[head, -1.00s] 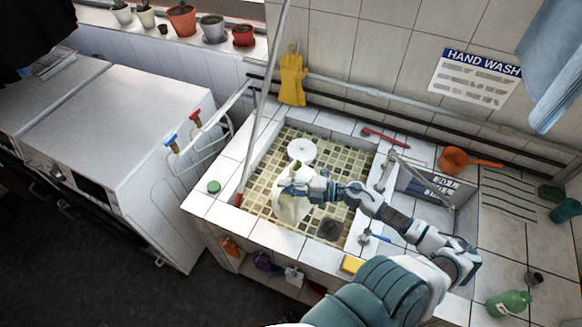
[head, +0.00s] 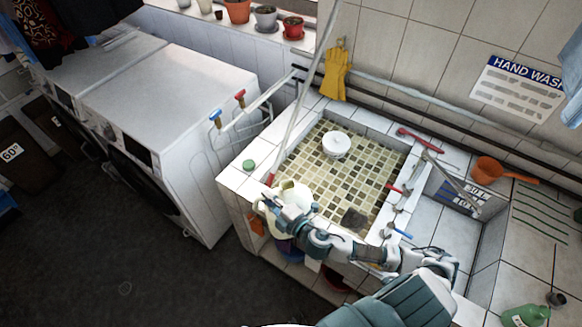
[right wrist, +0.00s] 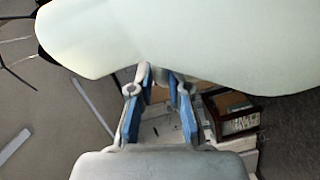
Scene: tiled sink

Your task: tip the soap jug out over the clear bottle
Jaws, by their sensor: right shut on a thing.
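The soap jug (head: 293,194) is pale greenish-white and shows in the head view at the sink's front left corner. My right gripper (head: 279,210) is shut on it and partly covers it. I cannot tell how far the jug is tilted. In the right wrist view the jug's pale side (right wrist: 190,35) fills the top of the picture, against the gripper's blue-padded fingers (right wrist: 160,80). I cannot make out the clear bottle in either view. My left gripper is out of view.
A white round tub (head: 336,145) stands in the tiled sink (head: 370,170). A green cap (head: 249,165) lies on the left ledge. White machines (head: 175,100) stand at left, with open dark floor in front. A green bottle (head: 525,315) is at lower right.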

